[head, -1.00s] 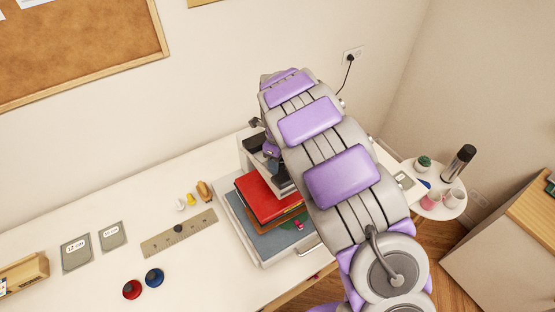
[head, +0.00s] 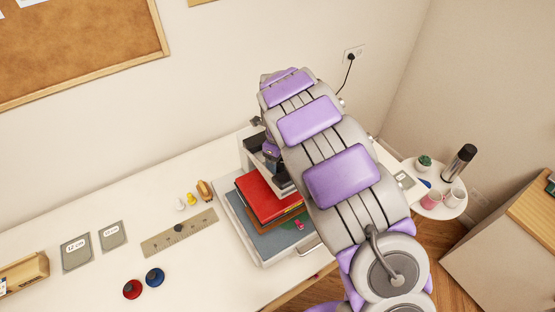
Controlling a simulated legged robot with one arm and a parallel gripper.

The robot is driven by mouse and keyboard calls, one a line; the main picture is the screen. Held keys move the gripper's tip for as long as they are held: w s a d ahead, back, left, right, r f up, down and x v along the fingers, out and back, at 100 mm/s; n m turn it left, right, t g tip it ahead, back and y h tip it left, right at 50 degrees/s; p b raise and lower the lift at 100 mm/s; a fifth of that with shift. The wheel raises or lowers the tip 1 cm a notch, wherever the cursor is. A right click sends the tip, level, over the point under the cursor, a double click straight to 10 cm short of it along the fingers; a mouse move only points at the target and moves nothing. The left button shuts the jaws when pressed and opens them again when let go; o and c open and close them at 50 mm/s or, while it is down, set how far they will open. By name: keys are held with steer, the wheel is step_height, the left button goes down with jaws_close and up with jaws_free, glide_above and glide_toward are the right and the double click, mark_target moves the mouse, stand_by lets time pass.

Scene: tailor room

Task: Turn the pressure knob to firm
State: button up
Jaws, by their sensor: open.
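A white machine-like body (head: 248,158) stands at the back of the table, mostly hidden behind my arm. I cannot make out a pressure knob or its setting; my arm covers that area. My gripper (head: 271,160) shows only in part, as dark and purple pieces at the left edge of my arm, close to the white body. It is open, and I see nothing held in it. Whether it touches the white body or a knob cannot be told.
A red book (head: 262,196) lies on a stack in front of the white body. A metal ruler (head: 180,232), red spool (head: 132,289) and blue spool (head: 155,277) lie to the left. A round side table (head: 440,208) holds mugs and a bottle.

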step_height(320, 180, up, 17)
steer(key=shift+r+b, duration=0.2)
steer(key=shift+b, duration=0.2)
stand_by(0.6)
steer(key=s+d+n+b, duration=0.1)
steer(key=s+d, duration=0.1)
steer(key=s+d+n+b, duration=0.1)
steer(key=s+d, duration=0.1)
steer(key=d, duration=0.1)
steer(key=s+d+n+b, duration=0.2)
steer(key=shift+s+d+f+h, duration=0.3)
steer(key=shift+s+d+f, duration=0.05)
steer(key=shift+f, duration=0.05)
steer(key=s+d+f+n+b, duration=0.3)
steer(key=s+f+n, duration=0.2)
steer(key=s, duration=0.6)
steer(key=s+d+f+n+g+b, duration=0.1)
steer(key=s+d+f+n+b, duration=0.2)
steer(key=s+n, duration=0.5)
steer(key=s+d+f+n+b, duration=0.2)
steer(key=s+f+n+b, duration=0.2)
steer(key=s, duration=1)
step_height(320, 180, down, 4)
steer(key=shift+s+d+r+n+g, duration=0.15)
steer(key=shift+d+r+n+g, duration=0.2)
steer(key=shift+n, duration=0.85)
